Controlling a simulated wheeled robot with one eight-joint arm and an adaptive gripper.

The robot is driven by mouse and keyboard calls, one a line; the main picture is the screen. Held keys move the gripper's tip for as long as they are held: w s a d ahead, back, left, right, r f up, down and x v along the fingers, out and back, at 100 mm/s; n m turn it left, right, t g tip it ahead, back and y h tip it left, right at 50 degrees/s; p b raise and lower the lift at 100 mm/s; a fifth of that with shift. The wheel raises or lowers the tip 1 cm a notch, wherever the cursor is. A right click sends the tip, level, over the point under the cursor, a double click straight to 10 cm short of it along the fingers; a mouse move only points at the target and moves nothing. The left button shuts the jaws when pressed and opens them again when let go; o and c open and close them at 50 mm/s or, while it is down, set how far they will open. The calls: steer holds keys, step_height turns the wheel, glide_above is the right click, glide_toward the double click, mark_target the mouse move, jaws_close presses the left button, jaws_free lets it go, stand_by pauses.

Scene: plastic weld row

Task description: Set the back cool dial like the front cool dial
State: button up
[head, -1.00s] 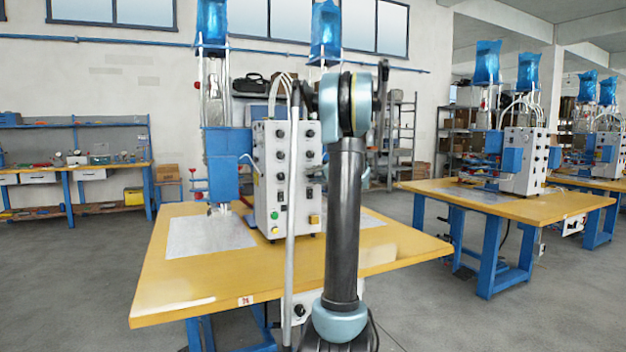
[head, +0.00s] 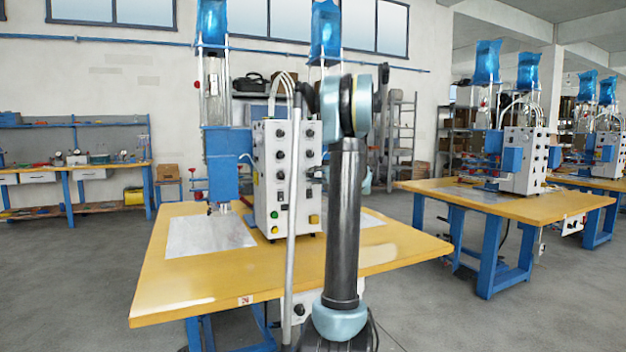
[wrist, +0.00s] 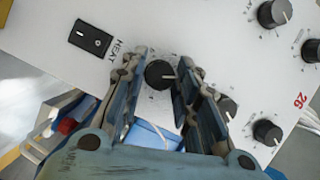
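The white control box (head: 266,200) stands on the near yellow table, with black dials on its faces. In the wrist view, a black dial (wrist: 160,74) with a white pointer line toward the right sits between the fingertips of my gripper (wrist: 161,77). The fingers are spread, with a narrow gap on each side of the dial. More dials show at the upper right (wrist: 273,13) and lower right (wrist: 267,132), and one is partly hidden behind the right finger. I cannot read which are the cool dials. In the head view my arm hides the gripper.
A black rocker switch (wrist: 90,38) is beside the left finger, near a HEAT label. The blue press head (head: 222,165) stands left of the box. A grey pole rises in front of the box. Another machine table (head: 480,205) is at the right, across open floor.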

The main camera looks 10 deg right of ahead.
steer(key=o, duration=0.3)
steer(key=shift+d+f, duration=0.1)
steer(key=v, duration=1.1)
steer(key=shift+s, duration=0.4)
steer(key=shift+d, duration=0.1)
